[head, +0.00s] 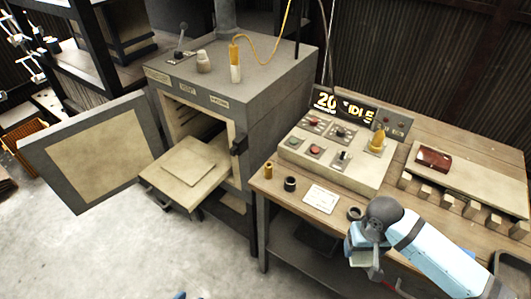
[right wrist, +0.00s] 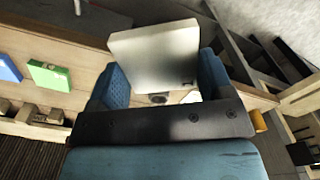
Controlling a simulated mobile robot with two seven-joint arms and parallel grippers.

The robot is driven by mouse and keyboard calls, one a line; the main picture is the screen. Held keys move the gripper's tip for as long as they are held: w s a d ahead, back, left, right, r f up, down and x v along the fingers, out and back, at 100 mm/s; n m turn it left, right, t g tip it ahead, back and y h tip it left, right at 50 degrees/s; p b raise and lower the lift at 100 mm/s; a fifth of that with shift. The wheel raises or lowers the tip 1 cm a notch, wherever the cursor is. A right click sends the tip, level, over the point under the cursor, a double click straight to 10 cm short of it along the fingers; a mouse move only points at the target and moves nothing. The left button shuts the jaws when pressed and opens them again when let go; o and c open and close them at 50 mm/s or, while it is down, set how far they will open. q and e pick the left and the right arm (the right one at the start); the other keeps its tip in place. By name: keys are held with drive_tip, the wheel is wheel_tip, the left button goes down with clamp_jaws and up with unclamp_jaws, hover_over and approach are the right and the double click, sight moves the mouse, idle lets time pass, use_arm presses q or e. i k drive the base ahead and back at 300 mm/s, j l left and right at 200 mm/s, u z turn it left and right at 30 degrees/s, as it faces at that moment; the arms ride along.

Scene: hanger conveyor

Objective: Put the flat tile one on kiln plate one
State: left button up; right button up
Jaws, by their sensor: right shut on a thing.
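My right gripper (head: 364,250) is at the front edge of the workbench, in the lower right of the head view. In the right wrist view, its two blue fingers (right wrist: 160,78) are shut on a flat, pale grey square tile (right wrist: 152,50). In the head view only a small pale part of the tile (head: 362,259) shows under the gripper. A pale square plate (head: 188,160) lies on the beige shelf (head: 157,188) that sticks out of the open kiln (head: 225,85). No tile shows on this plate.
The kiln door (head: 98,150) stands open to the left. The workbench (head: 285,205) carries a control box (head: 325,160), small cups and a board with a glossy red tile (head: 433,158). The wrist view shows green (right wrist: 48,75) and blue (right wrist: 8,70) tiles. Floor before the kiln is clear.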

sight(183, 169)
drive_tip(key=i+j+u, duration=0.15)
drive_tip(key=j, duration=0.45)
drive_tip(key=i+j+u, duration=0.15)
drive_tip(key=i+j, duration=0.25)
drive_tip(key=j, duration=0.15)
drive_tip(key=i+j+u, duration=0.1)
drive_tip(key=i+j, duration=0.25)
drive_tip(key=j, duration=0.2)
drive_tip(key=i+j+u, duration=0.15)
drive_tip(key=i+j, duration=0.2)
drive_tip(key=j, duration=0.15)
